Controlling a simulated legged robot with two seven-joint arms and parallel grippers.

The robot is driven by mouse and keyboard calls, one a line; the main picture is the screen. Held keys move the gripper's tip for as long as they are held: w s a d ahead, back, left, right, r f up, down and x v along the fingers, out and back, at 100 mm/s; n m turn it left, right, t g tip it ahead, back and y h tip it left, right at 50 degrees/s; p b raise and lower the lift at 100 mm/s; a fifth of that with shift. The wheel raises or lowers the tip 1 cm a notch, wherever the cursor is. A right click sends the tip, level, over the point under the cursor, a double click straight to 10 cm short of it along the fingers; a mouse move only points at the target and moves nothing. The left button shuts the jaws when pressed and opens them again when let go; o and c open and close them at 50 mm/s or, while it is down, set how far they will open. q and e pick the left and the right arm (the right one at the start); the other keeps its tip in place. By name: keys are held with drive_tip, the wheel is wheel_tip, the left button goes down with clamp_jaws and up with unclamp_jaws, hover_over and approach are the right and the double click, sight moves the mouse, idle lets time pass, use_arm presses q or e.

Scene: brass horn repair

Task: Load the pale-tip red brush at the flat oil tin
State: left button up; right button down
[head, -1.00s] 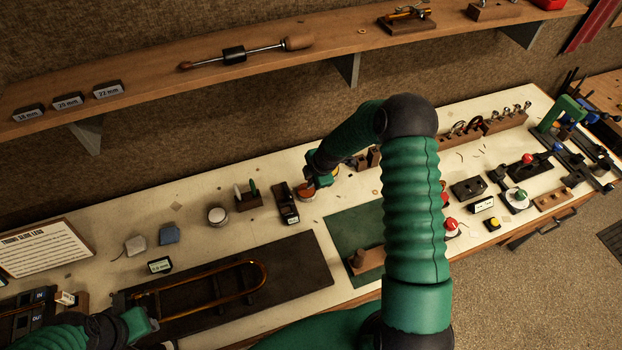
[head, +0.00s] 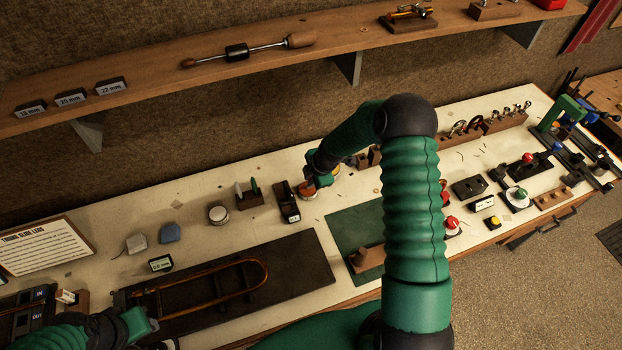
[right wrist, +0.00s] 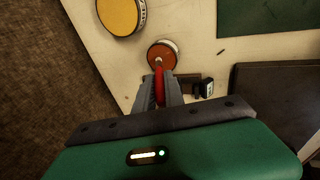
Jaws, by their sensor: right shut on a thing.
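The red brush (right wrist: 159,86) is held upright or nearly so between the fingers of my right gripper (right wrist: 160,92), which is shut on it. Its pale tip (right wrist: 158,61) shows over a flat round tin with an orange-brown face (right wrist: 164,52). Whether the tip touches that face is unclear. In the head view the tin (head: 307,191) sits on the bench beneath my right gripper (head: 316,181), which mostly hides the brush. My left gripper (head: 141,324) is at the lower left, over the edge of the dark mat, and its fingers are not clear.
A round yellow-topped tin (right wrist: 119,15) stands close by. A dark box (head: 286,203) stands left of the orange-faced tin, with a small rack (head: 249,199) and a round pale-topped tin (head: 218,214) further left. A green mat (head: 348,228) lies in front. A shelf (head: 250,65) overhangs the back.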

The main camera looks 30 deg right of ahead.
wheel_tip(320, 180, up, 2)
drive_tip(key=shift+a+r+p, duration=0.1)
drive_tip(key=shift+r+p, duration=0.1)
drive_tip(key=shift+p, duration=0.65)
drive_tip(key=shift+r+p, duration=1.65)
drive_tip(key=shift+r, duration=0.65)
